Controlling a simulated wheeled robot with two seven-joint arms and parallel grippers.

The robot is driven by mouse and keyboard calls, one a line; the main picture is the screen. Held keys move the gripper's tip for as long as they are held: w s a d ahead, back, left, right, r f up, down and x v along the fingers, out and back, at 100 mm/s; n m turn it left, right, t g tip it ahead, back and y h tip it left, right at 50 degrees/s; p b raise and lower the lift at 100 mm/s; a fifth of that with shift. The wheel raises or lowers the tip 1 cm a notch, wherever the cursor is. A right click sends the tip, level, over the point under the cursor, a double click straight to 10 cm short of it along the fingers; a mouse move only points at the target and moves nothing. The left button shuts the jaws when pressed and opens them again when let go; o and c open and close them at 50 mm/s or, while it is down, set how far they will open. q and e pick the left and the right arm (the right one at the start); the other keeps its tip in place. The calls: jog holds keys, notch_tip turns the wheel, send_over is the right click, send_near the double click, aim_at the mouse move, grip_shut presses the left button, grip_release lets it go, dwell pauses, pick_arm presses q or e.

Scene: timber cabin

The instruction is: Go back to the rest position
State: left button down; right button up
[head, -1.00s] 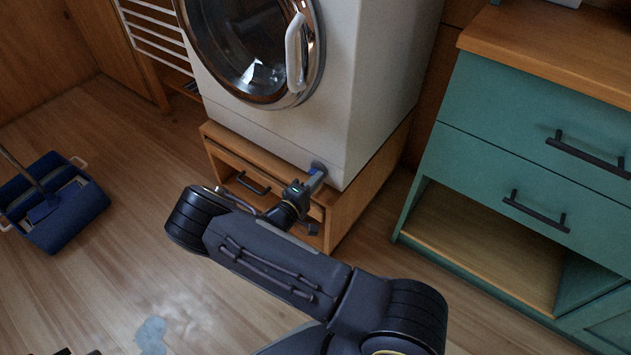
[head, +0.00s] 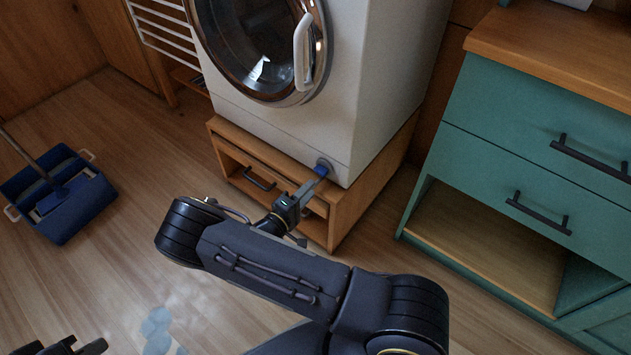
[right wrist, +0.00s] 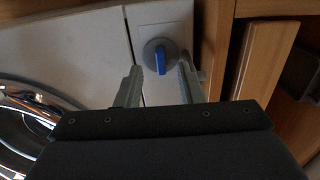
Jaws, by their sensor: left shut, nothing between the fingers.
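My right gripper (head: 308,186) is in front of the lower front corner of the white washing machine (head: 386,80), near a round grey fitting with a blue knob (head: 322,168). In the right wrist view my right gripper (right wrist: 160,64) is open, its fingers apart with the blue knob (right wrist: 160,60) seen between them. Nothing is held; the exact gap to the knob is hard to tell. My left gripper (head: 66,347) shows at the bottom left edge of the head view, shut and empty, partly cut off.
The washer stands on a wooden plinth (head: 345,215) with a drawer handle. A teal cabinet (head: 500,130) with an open shelf stands at the right. A blue mop bucket (head: 62,205) is at the left. A wet patch (head: 156,328) lies on the open wooden floor.

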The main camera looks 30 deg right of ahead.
jog(key=shift+v, duration=0.75)
jog(key=s+d+r+m+g+y, duration=0.3)
jog(key=s+r+m+g+y, duration=0.4)
jog(key=s+r+g+y, duration=0.4)
jog(key=s+a+r+t+y, duration=0.4)
jog(key=s+r+t+y, duration=0.1)
jog(key=s+r, duration=0.2)
jog(key=s+a+r+t+y, duration=0.4)
jog(key=s+r+t, duration=0.1)
jog(key=s+r, duration=0.15)
notch_tip(320, 180, up, 32)
jog(key=n+p, duration=0.1)
jog(key=p, duration=3)
